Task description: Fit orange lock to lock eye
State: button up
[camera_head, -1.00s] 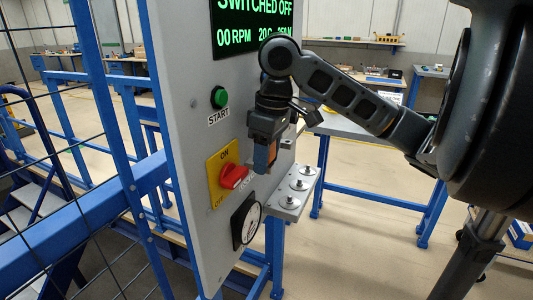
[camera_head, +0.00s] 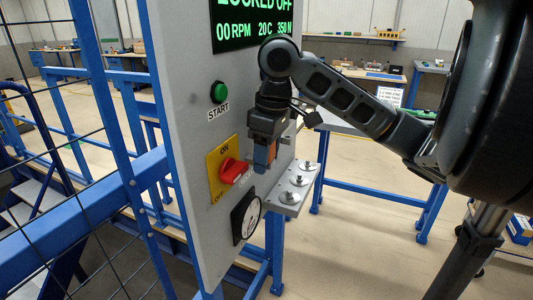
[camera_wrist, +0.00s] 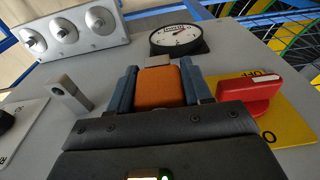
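My gripper (camera_wrist: 163,88) has its blue fingers closed on both sides of the orange lock (camera_wrist: 160,87), close in front of the panel. In the head view the gripper (camera_head: 264,160) is just right of the red switch, and the orange lock (camera_head: 271,154) shows only partly behind a finger. A small grey piece sits at the lock's far end; I cannot tell whether it is the shackle. A grey tab with a hole (camera_wrist: 68,93), possibly the lock eye, stands on the panel left of the gripper, apart from the lock.
The red switch (camera_head: 232,171) on its yellow plate (camera_head: 215,163) is close beside the gripper. A dial gauge (camera_head: 245,218) is below. A grey shelf with several round metal studs (camera_head: 283,208) juts out at right. The display (camera_head: 253,23) reads "LOCKED OFF".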

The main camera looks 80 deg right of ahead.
jog(key=o, duration=0.5)
jog(key=shift+s+a+r+p, duration=0.1)
jog(key=shift+s+r+p, duration=0.1)
jog(key=shift+r, duration=1.75)
jog(key=shift+s+r+p, duration=0.1)
jog(key=shift+s+r, duration=0.1)
jog(key=shift+r, duration=1.75)
